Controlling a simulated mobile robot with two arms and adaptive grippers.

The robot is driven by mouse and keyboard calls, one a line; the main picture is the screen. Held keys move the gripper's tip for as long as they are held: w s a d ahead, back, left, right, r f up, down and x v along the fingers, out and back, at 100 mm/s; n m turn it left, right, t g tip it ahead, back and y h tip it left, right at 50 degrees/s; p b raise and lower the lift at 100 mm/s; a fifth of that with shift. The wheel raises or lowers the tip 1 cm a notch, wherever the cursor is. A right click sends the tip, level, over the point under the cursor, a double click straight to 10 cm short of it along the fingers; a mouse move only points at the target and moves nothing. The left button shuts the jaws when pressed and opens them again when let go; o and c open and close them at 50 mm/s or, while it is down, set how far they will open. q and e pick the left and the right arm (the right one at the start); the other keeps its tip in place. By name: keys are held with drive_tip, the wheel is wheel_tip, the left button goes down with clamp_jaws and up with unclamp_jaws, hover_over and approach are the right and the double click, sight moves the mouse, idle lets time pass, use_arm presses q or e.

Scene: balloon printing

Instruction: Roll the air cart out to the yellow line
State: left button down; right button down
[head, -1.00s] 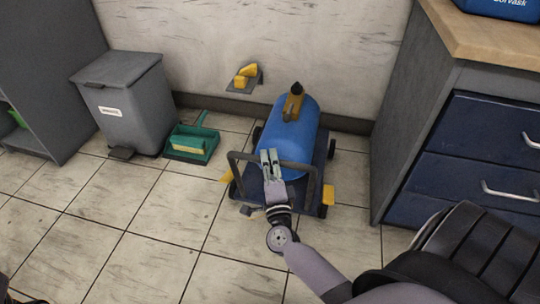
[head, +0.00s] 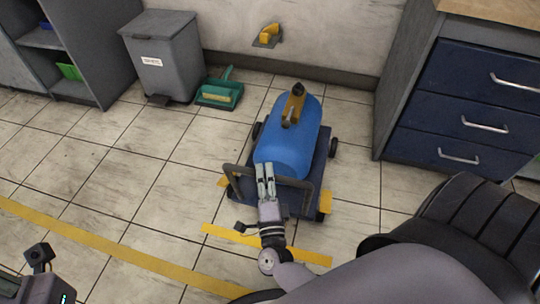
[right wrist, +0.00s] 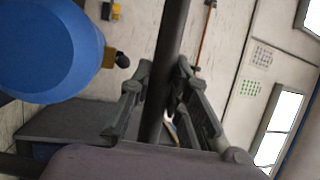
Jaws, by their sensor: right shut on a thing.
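The air cart (head: 312,178) carries a blue tank (head: 288,142) with a brass-coloured valve and black knob. It stands on the tiled floor, its dark handle (head: 231,184) toward me. My right gripper (head: 264,168) is shut on the handle bar, which passes between its fingers in the right wrist view (right wrist: 172,62). A short yellow line (head: 226,233) lies on the floor just on my side of the cart, partly hidden by my right wrist. A longer yellow line (head: 110,247) runs from the left edge toward the bottom. My left gripper's fingers are not visible.
A grey bin (head: 166,62) and green dustpan (head: 220,92) stand by the wall. A yellow wedge (head: 269,33) is on a wall bracket behind the cart. A blue drawer cabinet (head: 455,118) stands right of the cart. Floor left of the cart is open.

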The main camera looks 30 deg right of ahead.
drive_tip(key=s+a, duration=0.6)
drive_tip(key=a, duration=0.1)
drive_tip(key=shift+s+a+p, duration=0.25)
drive_tip(key=shift+p, duration=0.2)
drive_tip(key=shift+f, duration=0.1)
drive_tip(key=c, duration=1.5)
unclamp_jaws()
drive_tip(key=v, duration=0.8)
drive_tip(key=shift+s+a, duration=0.1)
